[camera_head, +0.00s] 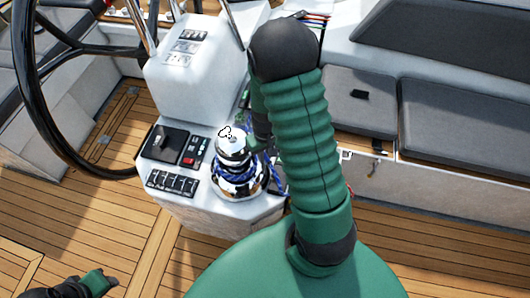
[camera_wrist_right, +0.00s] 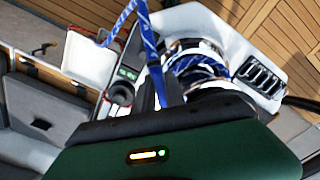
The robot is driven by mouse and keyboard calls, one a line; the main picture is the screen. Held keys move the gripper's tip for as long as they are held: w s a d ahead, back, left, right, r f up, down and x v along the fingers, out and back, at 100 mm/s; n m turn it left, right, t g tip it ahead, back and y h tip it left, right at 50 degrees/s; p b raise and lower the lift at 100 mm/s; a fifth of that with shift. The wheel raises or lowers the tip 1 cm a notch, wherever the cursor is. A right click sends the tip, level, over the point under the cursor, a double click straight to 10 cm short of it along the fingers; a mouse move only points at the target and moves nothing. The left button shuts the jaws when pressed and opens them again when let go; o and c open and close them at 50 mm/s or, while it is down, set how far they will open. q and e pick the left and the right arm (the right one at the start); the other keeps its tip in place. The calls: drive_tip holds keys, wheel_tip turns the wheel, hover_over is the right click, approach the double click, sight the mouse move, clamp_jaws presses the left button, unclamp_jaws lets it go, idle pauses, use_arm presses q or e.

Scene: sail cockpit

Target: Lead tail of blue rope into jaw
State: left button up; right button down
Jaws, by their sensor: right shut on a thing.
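The chrome winch (camera_head: 234,180) stands on the white console, with blue rope (camera_head: 222,172) wrapped around its drum. Its bright top (camera_head: 231,148) shows; the jaw itself is too small to make out. My right gripper (camera_head: 260,128) is beside the winch, on its right, largely hidden behind my green arm. In the right wrist view the blue rope (camera_wrist_right: 153,62) runs up from the gripper's dark edge, and the gripper is shut on it. The wrapped winch (camera_wrist_right: 198,62) is just right of it there. My left gripper (camera_head: 97,283) is low at the left, its fingers unclear.
A black steering wheel (camera_head: 22,62) stands left of the console (camera_head: 190,88). Switch panels (camera_head: 172,182) lie left of the winch. Grey-cushioned benches (camera_head: 455,115) are at the right. The wooden deck (camera_head: 100,225) is clear in front.

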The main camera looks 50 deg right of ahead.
drive_tip(key=shift+s+a+m+p, duration=0.15)
drive_tip(key=shift+a+m, duration=0.4)
drive_tip(key=shift+s+a+m+p, duration=0.15)
drive_tip(key=shift+a+m, duration=0.35)
drive_tip(key=shift+m, duration=0.05)
drive_tip(key=a+m+p, duration=0.1)
drive_tip(key=a+m, duration=0.1)
drive_tip(key=shift+s+a+m, duration=0.1)
drive_tip(key=shift+a+m, duration=0.2)
